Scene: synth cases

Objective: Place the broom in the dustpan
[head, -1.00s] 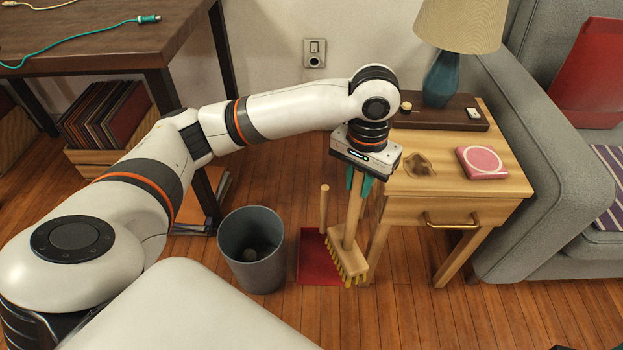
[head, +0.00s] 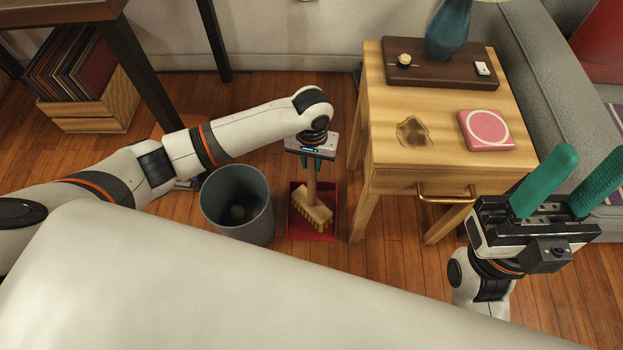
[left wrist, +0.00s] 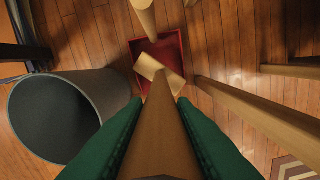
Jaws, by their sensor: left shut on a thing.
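The broom has a wooden handle and a tan head (head: 312,212) with bristles. My left gripper (head: 311,163) is shut on its handle, which runs down between the green fingers in the left wrist view (left wrist: 166,130). The red dustpan (head: 297,230) lies on the floor under the broom head. In the left wrist view the head overlaps the inside of the dustpan (left wrist: 172,45), near a pale upright dustpan handle (left wrist: 145,15). I cannot tell whether the bristles touch the pan. My right gripper (head: 585,178) is open and empty at the right, its green fingers apart.
A grey bin (head: 238,230) stands close to the left of the dustpan. A wooden side table (head: 440,80) stands to the right, with a tray (head: 440,62), a pink box (head: 486,130) and a dark stain. A grey sofa (head: 540,85) is beyond it.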

